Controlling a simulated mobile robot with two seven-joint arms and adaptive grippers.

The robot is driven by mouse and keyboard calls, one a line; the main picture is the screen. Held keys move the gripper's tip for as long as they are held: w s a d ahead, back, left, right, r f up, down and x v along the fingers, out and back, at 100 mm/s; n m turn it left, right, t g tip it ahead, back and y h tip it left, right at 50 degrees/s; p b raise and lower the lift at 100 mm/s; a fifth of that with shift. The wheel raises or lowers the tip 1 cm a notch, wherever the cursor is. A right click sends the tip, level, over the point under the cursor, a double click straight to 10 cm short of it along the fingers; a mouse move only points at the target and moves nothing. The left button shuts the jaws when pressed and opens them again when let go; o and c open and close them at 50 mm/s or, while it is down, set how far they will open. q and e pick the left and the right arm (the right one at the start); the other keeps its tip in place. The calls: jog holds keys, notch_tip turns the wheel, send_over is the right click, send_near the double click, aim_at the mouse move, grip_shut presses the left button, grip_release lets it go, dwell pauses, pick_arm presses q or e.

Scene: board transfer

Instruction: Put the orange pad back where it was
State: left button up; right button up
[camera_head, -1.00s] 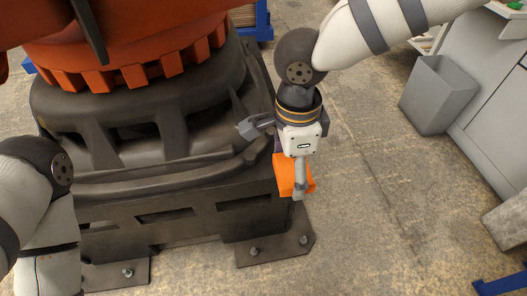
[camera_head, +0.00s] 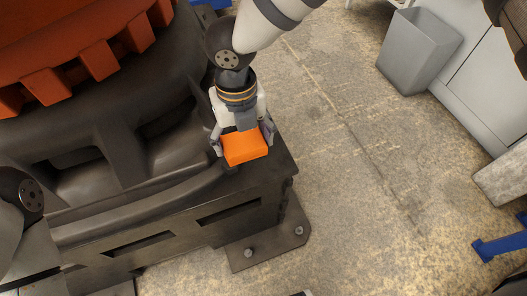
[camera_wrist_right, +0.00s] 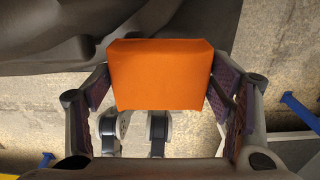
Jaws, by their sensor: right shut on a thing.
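The orange pad (camera_head: 246,149) is a flat-faced block held between the two fingers of my right gripper (camera_head: 243,138). In the head view it appears over the right corner of the dark machine base; I cannot tell whether it touches the base. In the right wrist view the pad (camera_wrist_right: 160,75) fills the upper middle, and the fingers of my right gripper (camera_wrist_right: 160,100) flank it on both sides. My left arm shows at the left edge of the head view, but its gripper is out of view.
The dark machine base (camera_head: 190,215) with an orange toothed ring (camera_head: 75,65) above it fills the left. A bolted foot (camera_head: 270,245) sticks out at its corner. Open concrete floor (camera_head: 350,190) lies to the right, with a grey bin (camera_head: 420,50) and a blue piece (camera_head: 500,243) beyond.

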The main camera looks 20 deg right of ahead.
send_over(264, 161)
jog(key=f, duration=0.5)
jog(key=shift+s+a+f+b, duration=0.1)
jog(key=shift+a+f+b, duration=0.15)
jog(key=shift+b, duration=0.05)
jog(key=f, duration=0.3)
jog(key=shift+d+f+b, duration=0.25)
jog(key=shift+f+b, duration=0.1)
jog(key=shift+r, duration=0.1)
jog(key=o, duration=1.2)
